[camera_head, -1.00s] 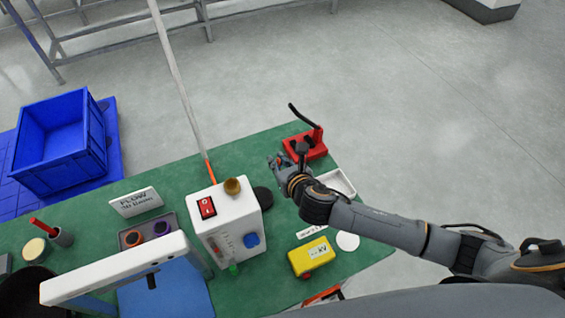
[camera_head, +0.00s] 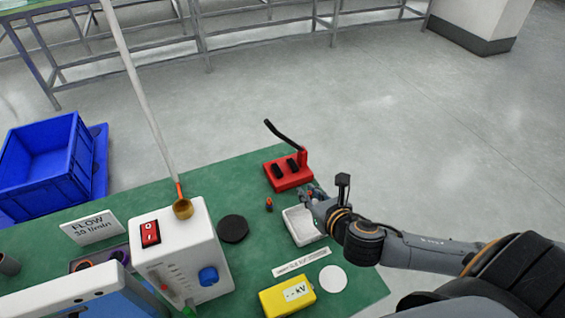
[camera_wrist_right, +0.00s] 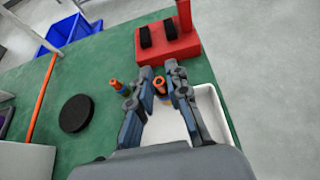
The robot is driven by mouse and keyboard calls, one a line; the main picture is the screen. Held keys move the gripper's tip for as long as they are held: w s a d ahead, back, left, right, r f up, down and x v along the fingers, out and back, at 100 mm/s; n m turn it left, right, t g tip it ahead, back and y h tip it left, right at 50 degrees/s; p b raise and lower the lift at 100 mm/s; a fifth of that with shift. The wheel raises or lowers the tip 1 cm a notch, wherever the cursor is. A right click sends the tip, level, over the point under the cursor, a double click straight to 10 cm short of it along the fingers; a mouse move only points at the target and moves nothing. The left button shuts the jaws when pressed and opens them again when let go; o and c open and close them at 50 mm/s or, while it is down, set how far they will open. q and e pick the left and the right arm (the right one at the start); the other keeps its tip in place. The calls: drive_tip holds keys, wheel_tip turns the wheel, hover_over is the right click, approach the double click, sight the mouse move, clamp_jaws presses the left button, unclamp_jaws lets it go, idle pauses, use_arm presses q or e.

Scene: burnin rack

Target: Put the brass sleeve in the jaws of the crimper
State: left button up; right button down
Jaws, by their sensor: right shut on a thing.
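The red crimper (camera_head: 290,180) stands at the far edge of the green bench, with two black blocks on top and a black lever raised; part of it shows in the wrist view (camera_wrist_right: 172,48). My right gripper (camera_head: 308,193) is just in front of it, above the far end of the white tray. It is shut on a small orange-brown tubular piece, seemingly the brass sleeve (camera_wrist_right: 161,86), held between the fingertips (camera_wrist_right: 160,88) and apart from the crimper. A similar orange-tipped piece (camera_head: 269,204) stands on the bench left of the gripper. My left gripper is out of view.
The white tray (camera_head: 290,231) lies under the right gripper. A black disc (camera_head: 233,229), a white box with a red switch (camera_head: 195,250), a yellow box (camera_head: 288,299) and a white disc (camera_head: 333,279) stand nearby. Bare green mat lies left of the crimper.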

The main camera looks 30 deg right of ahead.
drive_tip(key=w, duration=0.3)
drive_tip(key=w+p, duration=0.1)
drive_tip(key=w, duration=0.7)
drive_tip(key=shift+w+d+p, duration=0.25)
drive_tip(key=shift+d+p, duration=0.05)
drive_tip(key=w, duration=0.2)
drive_tip(key=shift+w+d+r, duration=0.1)
drive_tip(key=shift+w, duration=0.25)
drive_tip(key=shift+f, duration=0.65)
drive_tip(key=shift+w+f, duration=0.1)
drive_tip(key=shift+f, duration=0.2)
drive_tip(key=c, duration=1.3)
unclamp_jaws()
drive_tip(key=shift+f, duration=0.1)
